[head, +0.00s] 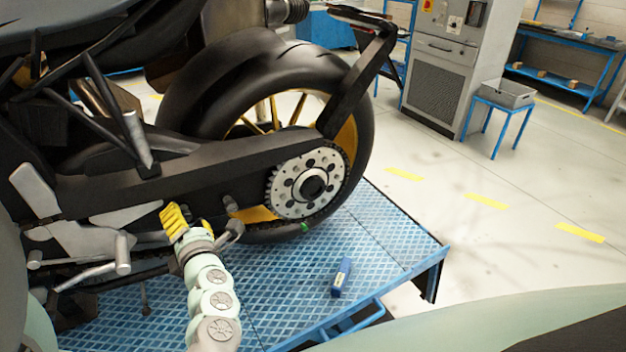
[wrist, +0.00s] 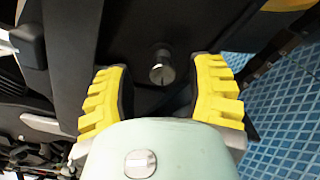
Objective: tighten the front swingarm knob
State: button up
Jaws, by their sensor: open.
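In the wrist view, a small dark grey cylindrical knob (wrist: 162,68) sticks out from the dark swingarm, between and beyond my open fingertips. My gripper (wrist: 160,80) has a yellow ribbed finger on each side of the knob, with a gap to it. In the head view, my gripper (head: 190,222) is at the lower edge of the black swingarm (head: 170,178), left of the rear wheel. A small dark knob (head: 228,202) shows on the swingarm just right of it. I cannot tell whether this is the knob in the wrist view.
The motorcycle stands on a blue lift platform (head: 385,235). Its rear wheel (head: 362,110) and sprocket (head: 290,188) are right of my gripper. A small blue box (head: 341,277) lies on the platform. A grey cabinet (head: 440,80) and a blue stool (head: 503,118) stand behind; the floor at right is clear.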

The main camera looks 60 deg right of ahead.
jog(key=shift+x, duration=1.1)
jog(key=shift+o, duration=0.2)
jog(key=shift+s+d+f, duration=0.1)
jog(key=shift+d, duration=0.1)
grip_shut()
